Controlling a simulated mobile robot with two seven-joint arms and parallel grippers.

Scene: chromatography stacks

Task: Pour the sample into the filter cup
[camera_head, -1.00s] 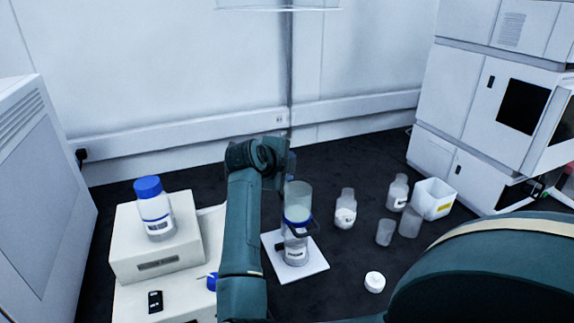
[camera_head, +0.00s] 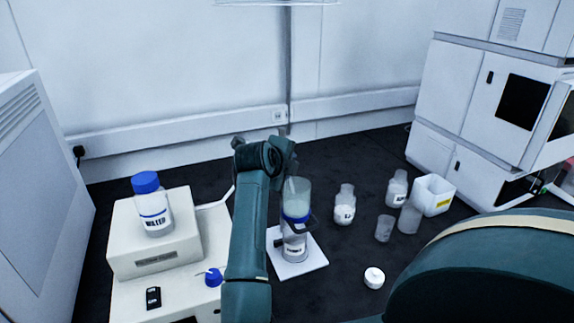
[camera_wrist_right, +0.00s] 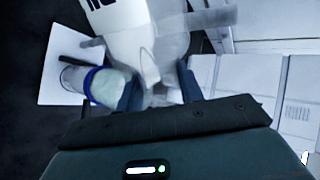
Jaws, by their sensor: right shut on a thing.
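The filter cup (camera_head: 297,192) is clear and cloudy, with a blue ring, and stands upright on a labelled flask (camera_head: 294,247) on a white pad (camera_head: 312,262). The cup also shows at left in the right wrist view (camera_wrist_right: 108,88). In the head view this bottle is hidden behind the gripper. My left gripper is not in view.
A blue-capped water bottle (camera_head: 152,208) stands on the balance (camera_head: 150,259) at left, with a blue cap (camera_head: 215,277) nearby. Right of the filter are bottles (camera_head: 344,205), beakers (camera_head: 384,229), a white box (camera_head: 433,196) and a white cap (camera_head: 374,277). Instrument stacks (camera_head: 455,95) stand beyond.

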